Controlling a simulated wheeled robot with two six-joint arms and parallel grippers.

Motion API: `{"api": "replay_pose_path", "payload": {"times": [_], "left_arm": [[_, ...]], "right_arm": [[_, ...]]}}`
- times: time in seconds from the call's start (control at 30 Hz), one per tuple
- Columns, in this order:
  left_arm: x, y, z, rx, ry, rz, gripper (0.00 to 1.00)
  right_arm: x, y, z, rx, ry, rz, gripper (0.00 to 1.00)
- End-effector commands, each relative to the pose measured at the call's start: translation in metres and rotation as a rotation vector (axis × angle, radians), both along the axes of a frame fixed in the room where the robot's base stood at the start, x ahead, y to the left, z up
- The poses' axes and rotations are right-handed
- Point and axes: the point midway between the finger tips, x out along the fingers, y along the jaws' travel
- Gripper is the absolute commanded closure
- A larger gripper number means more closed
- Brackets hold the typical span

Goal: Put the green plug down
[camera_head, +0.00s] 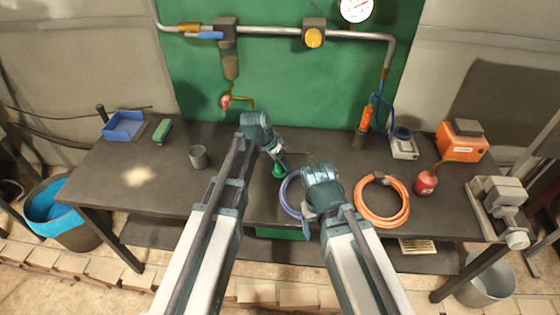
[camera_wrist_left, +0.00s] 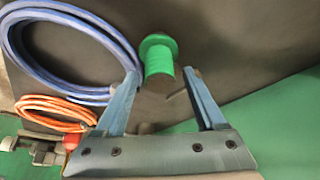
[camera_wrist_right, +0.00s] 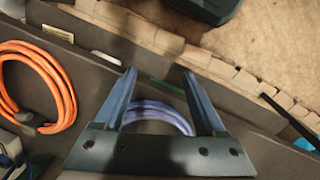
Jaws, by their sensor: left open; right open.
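The green plug (camera_wrist_left: 158,58) stands on the dark bench, between and just beyond the open fingers of my left gripper (camera_wrist_left: 168,95) in the left wrist view. Its lower end is partly in shadow. In the head view the green plug (camera_head: 279,171) shows just below my left gripper (camera_head: 282,165), partly covered by it. My right gripper (camera_head: 308,215) is over the front of the bench by the blue hose. In the right wrist view my right gripper (camera_wrist_right: 158,90) is open, with nothing held between its fingers.
A blue coiled hose (camera_head: 288,202) lies right of the plug, and an orange coiled hose (camera_head: 398,216) lies farther right.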

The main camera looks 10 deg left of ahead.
Motion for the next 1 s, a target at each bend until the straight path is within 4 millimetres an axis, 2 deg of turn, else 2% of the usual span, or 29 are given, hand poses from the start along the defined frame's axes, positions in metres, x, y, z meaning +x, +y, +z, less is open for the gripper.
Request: {"api": "replay_pose_path", "payload": {"times": [0.17,0.37,1.0], "left_arm": [[0.000,0.000,0.004,0.000,0.000,0.000,0.28],[-0.004,0.004,0.018,0.000,0.000,0.001,0.28],[-0.030,0.029,0.107,-0.001,0.001,0.002,0.28]], "right_arm": [[0.000,0.000,0.004,0.000,0.000,0.000,0.28],[0.000,0.000,0.019,0.000,0.000,0.000,0.28],[0.000,0.000,0.107,0.000,0.000,0.002,0.28]]}}
